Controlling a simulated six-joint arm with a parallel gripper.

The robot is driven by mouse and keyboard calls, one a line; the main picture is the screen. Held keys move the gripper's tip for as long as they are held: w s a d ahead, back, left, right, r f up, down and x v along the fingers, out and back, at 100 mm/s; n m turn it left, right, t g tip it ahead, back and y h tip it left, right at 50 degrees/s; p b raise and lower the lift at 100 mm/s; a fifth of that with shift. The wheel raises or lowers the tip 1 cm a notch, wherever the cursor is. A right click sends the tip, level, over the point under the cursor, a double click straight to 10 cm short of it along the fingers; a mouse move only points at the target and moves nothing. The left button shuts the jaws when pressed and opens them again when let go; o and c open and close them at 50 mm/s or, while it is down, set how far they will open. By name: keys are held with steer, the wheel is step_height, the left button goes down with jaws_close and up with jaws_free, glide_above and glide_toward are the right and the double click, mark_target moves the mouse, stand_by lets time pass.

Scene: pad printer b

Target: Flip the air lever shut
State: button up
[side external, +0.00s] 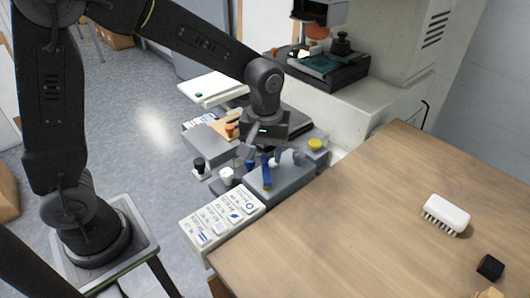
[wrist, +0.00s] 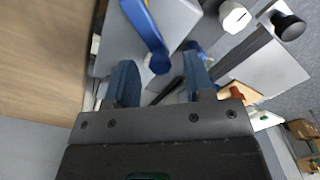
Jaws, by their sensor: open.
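The air lever (side external: 267,175) appears to be the blue handle on the grey block (side external: 290,181) at the near end of the machine. In the wrist view the blue lever (wrist: 147,28) runs from the top edge down to a rounded end just ahead of my fingertips. My gripper (wrist: 160,72) is open, with its two blue fingers apart and nothing held between them. In the side view my gripper (side external: 265,154) hangs over the grey block close to the lever. Contact cannot be told, and my wrist hides part of the machine behind it.
A white knob (side external: 226,175) and a black knob (side external: 198,165) stand left of the lever. A yellow button (side external: 315,145) lies to the right. A label panel (side external: 222,216) is in front. The wooden table (side external: 350,220) holds a white brush (side external: 446,213) and a black cube (side external: 490,267).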

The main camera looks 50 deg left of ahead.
steer(key=shift+f, duration=0.35)
steer(key=shift+c, duration=0.4)
jaws_close()
steer(key=shift+w+d+m, duration=0.35)
steer(key=shift+m, duration=0.7)
steer(key=shift+w+d+m, duration=0.3)
steer(key=shift+m, duration=0.75)
steer(key=shift+o, duration=0.4)
jaws_free()
step_height(320, 180, up, 14)
